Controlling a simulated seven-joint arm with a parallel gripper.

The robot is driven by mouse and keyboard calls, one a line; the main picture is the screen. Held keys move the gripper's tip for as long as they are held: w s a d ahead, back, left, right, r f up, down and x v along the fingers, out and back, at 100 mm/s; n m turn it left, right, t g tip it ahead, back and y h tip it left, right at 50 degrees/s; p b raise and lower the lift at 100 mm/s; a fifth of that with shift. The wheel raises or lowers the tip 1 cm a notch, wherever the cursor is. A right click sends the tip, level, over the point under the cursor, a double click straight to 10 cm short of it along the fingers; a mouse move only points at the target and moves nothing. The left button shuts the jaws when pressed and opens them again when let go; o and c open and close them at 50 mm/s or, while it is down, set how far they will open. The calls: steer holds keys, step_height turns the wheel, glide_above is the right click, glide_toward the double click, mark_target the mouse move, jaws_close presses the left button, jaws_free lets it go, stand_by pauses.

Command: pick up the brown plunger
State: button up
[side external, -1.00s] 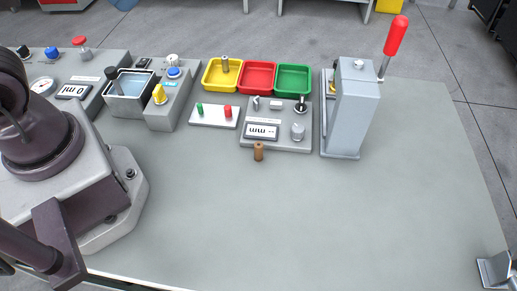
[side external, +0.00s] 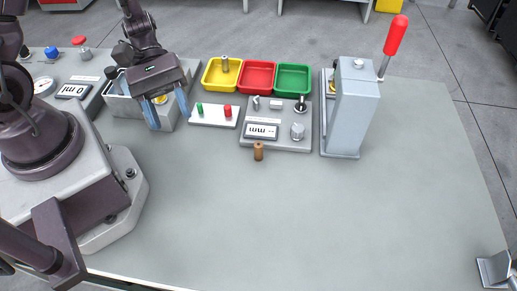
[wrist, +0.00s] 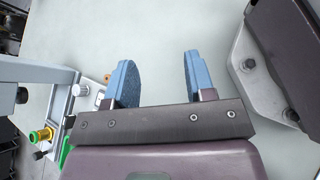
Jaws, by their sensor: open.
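The brown plunger (side external: 258,151) is a small upright cylinder at the front edge of the grey measuring unit (side external: 275,137), which has a display and a knob. It stands apart from my gripper.
Yellow (side external: 210,85), red (side external: 257,90) and green (side external: 293,92) trays stand behind the measuring unit. A white plate (side external: 213,121) with green and red posts is left of it. A tall grey press (side external: 350,110) with a red-handled lever stands right. The front table (side external: 300,220) is clear.

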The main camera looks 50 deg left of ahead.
steer(key=w+f+n+t, duration=0.1)
steer(key=f+n+t, duration=0.1)
steer(key=n, duration=0.1)
steer(key=w+f+n+t+h, duration=0.1)
steer(key=f+n+t, duration=0.1)
steer(key=w+f+n+t+h, duration=0.1)
steer(key=f+n, duration=0.1)
steer(key=n, duration=0.1)
steer(key=shift+f+n+t, duration=0.3)
steer(key=shift+f+t, duration=0.1)
steer(key=w+n+t, duration=0.1)
steer(key=w+a+n+t+y, duration=0.1)
steer(key=w+a+f+t, duration=0.1)
steer(key=shift+w+n+t+y, duration=0.4)
steer(key=shift+w+d, duration=0.1)
steer(key=shift+w, duration=0.2)
glide_toward(258, 144)
steer(key=x, duration=0.2)
steer(key=f+x, duration=0.1)
steer(key=x, duration=0.1)
steer(key=shift+r+x, duration=0.15)
steer(key=shift+x, duration=1.35)
steer(key=shift+r+x, duration=0.15)
steer(key=shift+x, duration=1.35)
jaws_close()
